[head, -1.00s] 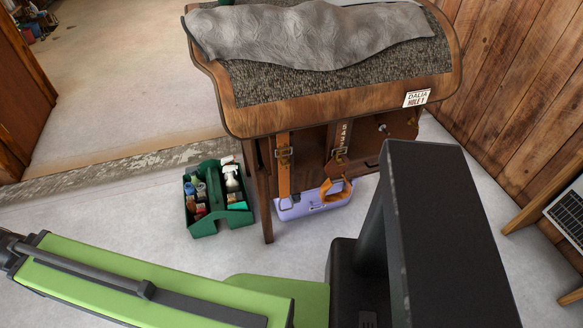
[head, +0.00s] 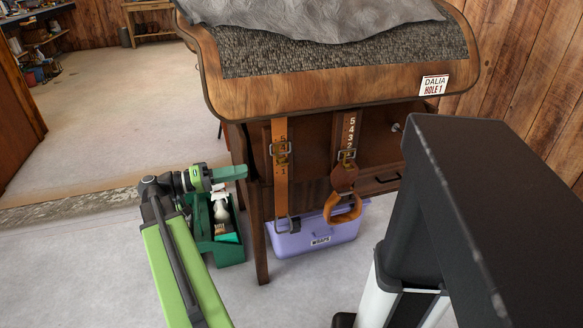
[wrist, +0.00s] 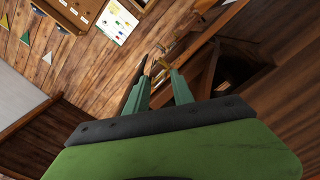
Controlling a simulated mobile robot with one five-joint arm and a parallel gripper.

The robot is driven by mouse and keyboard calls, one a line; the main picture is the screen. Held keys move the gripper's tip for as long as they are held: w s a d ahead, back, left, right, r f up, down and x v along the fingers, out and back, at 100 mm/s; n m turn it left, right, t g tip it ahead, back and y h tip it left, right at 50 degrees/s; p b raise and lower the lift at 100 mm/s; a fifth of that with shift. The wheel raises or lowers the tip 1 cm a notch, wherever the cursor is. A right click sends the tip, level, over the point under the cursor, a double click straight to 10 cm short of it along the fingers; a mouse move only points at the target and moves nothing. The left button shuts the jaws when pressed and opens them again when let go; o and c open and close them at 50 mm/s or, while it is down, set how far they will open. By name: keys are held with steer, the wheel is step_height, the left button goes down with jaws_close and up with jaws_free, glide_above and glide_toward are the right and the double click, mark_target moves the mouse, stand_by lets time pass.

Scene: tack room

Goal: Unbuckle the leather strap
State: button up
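Two tan leather straps hang down the front of the wooden stand. The left strap (head: 281,190) runs through a metal buckle (head: 281,149) beside printed numbers, with a metal fitting at its lower end. The right strap (head: 349,128) has numbers above its buckle (head: 347,155) and a brown leather piece and orange loop below.
A green caddy (head: 235,240) with bottles stands on the floor below my gripper. A lilac box (head: 322,235) sits under the stand. A grey cloth (head: 320,18) covers part of the stand's top. Open floor (head: 110,100) lies to the left.

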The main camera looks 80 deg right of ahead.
mark_target(286, 163)
steer(key=x, duration=1.6)
steer(key=shift+s+d, duration=0.1)
steer(key=shift+s, duration=0.15)
steer(key=shift+f, duration=0.1)
jaws_close()
steer(key=shift+w+d, duration=0.1)
steer(key=shift+d, duration=0.2)
steer(key=shift+a, duration=0.25)
